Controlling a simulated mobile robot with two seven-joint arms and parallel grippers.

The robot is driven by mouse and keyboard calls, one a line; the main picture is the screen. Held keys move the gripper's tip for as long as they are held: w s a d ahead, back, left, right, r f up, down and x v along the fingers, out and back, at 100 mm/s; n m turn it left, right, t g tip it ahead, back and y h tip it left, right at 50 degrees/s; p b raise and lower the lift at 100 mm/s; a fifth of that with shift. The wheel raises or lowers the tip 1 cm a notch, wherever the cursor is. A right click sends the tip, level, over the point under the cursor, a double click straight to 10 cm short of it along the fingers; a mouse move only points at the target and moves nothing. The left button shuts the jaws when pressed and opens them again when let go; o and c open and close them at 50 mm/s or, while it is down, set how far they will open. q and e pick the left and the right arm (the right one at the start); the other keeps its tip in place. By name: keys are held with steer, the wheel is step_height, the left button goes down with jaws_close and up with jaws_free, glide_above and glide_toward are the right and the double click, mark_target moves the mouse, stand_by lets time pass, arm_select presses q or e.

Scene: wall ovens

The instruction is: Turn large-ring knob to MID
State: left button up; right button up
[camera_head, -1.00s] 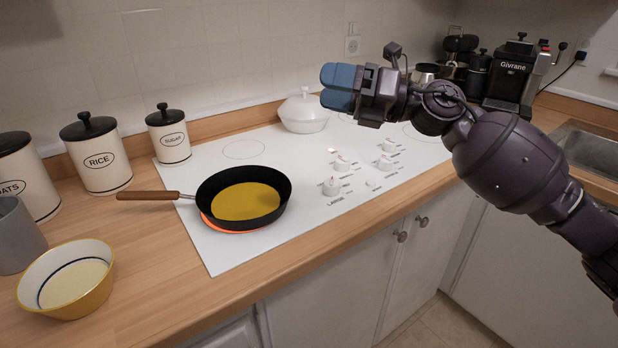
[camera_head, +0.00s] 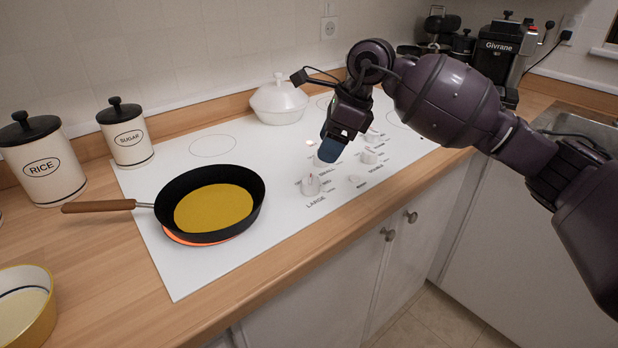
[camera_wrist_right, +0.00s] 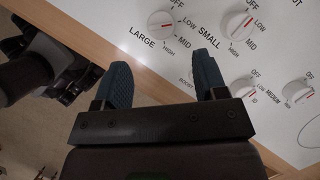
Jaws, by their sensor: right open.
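The large-ring knob (camera_head: 311,184) is white and sits at the front left of the knob group on the white cooktop, beside the LARGE label. In the right wrist view the knob (camera_wrist_right: 161,24) has a red mark pointing sideways, not down toward HIGH. My right gripper (camera_head: 360,150) is open and empty, held above the knob area, to the right of that knob in the head view. In the right wrist view its two blue fingers (camera_wrist_right: 163,76) are apart, pointing toward the cooktop, with the knob beyond them and not touched. My left gripper cannot be made out.
Other knobs stand close by, including the SMALL knob (camera_wrist_right: 238,25). A black pan (camera_head: 212,204) with yellow contents is on a glowing front-left burner. A white lidded pot (camera_head: 278,101) stands at the back.

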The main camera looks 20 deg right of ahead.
mark_target(311, 178)
steer(key=b+x, duration=0.1)
steer(key=x, duration=0.8)
steer(key=shift+w+a+f+b, duration=0.1)
steer(key=shift+f+b, duration=0.2)
steer(key=c, duration=0.9)
